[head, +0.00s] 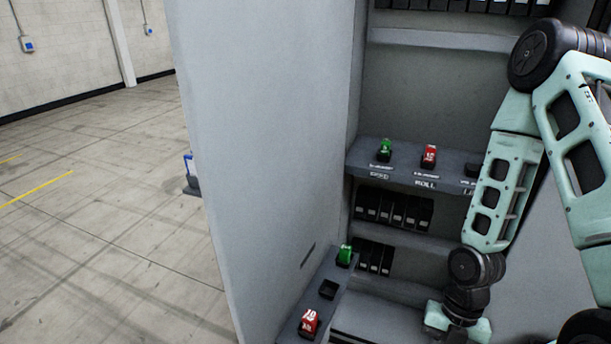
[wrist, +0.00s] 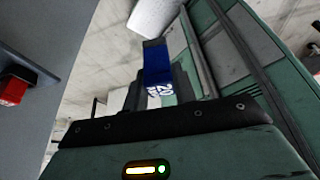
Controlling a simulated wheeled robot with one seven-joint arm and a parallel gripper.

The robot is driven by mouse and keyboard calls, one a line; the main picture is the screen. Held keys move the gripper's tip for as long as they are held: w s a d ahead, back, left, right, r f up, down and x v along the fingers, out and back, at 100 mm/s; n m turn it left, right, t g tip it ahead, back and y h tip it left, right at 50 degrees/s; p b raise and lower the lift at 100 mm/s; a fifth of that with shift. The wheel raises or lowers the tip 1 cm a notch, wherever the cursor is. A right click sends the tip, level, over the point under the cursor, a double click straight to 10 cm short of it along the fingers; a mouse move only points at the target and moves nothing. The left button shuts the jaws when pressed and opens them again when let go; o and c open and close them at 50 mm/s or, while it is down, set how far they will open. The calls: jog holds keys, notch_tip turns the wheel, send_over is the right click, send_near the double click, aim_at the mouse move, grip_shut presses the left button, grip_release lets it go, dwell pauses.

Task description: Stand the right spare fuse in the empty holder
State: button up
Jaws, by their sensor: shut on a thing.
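My gripper (wrist: 158,84) is shut on a blue fuse (wrist: 157,64) with white "20" markings, seen in the wrist view. In the head view the gripper's fingers and the blue fuse are hidden or out of frame at the bottom. On the cabinet's middle shelf, a dark holder (head: 471,170) shows no fuse; my arm partly hides it and its label. It stands right of a green fuse (head: 385,150) and a red fuse (head: 429,155) on the same shelf. The gripper is well below that holder.
The lower left ledge (head: 338,274) carries a green fuse (head: 344,255), an empty dark pocket (head: 328,289) and a red fuse (head: 309,322). Black modules (head: 393,208) fill lower shelves. The cabinet's grey side panel (head: 265,130) stands left; open floor lies beyond it.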

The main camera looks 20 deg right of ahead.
jog(key=w+a+r+m+t+h+b, duration=0.15)
jog(key=w+m+t, duration=0.25)
jog(key=w+m, duration=0.9)
jog(key=w+r+m+t+h+b, duration=0.15)
jog(key=w+m+t, duration=0.25)
jog(key=w+m, duration=0.9)
jog(key=s+f+m, duration=0.1)
jog(key=s+f, duration=0.4)
jog(key=s, duration=0.1)
jog(key=shift+m, duration=0.4)
jog(key=shift+d, duration=0.1)
